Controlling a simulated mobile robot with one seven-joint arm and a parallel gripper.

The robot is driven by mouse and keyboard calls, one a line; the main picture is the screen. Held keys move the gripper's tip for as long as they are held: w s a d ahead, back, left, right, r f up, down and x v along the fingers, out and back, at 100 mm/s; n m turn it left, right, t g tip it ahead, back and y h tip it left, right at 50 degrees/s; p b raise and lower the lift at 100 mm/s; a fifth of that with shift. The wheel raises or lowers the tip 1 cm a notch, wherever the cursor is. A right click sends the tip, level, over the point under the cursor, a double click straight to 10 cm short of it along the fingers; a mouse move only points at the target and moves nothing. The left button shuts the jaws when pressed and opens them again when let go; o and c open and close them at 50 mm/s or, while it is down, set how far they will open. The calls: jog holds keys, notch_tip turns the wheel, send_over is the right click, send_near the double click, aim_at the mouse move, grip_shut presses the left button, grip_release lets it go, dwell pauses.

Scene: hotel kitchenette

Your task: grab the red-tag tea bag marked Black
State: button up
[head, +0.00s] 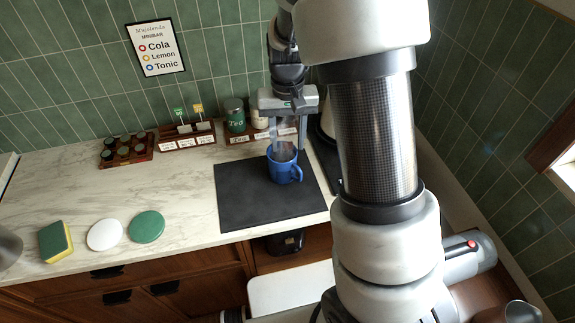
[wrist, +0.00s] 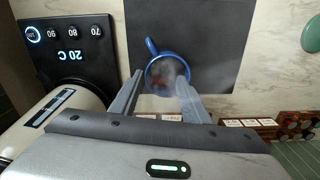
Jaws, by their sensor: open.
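A blue mug (head: 285,167) stands upright on the dark mat; it also shows in the wrist view (wrist: 150,50), with a hazy inside and a small reddish spot too blurred to name. My gripper (head: 286,138) points down just above the mug; in the wrist view its two fingers (wrist: 159,80) are apart at the mug's near rim. Whether they touch the rim is unclear. A wooden tea bag holder (head: 187,143) bears a green tag (head: 179,110) and a yellow tag (head: 198,107) over white bags. No red tag is clearly visible in either view.
The dark mat (head: 240,208) lies under the mug. A green Tea tin (head: 235,115) stands behind it, and a kettle base with a display (wrist: 70,50) is beside it. A capsule tray (head: 126,150), sponge (head: 55,242), white disc (head: 104,235) and green disc (head: 146,226) lie left.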

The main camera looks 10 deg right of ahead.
jog(key=shift+f, duration=0.55)
grip_shut()
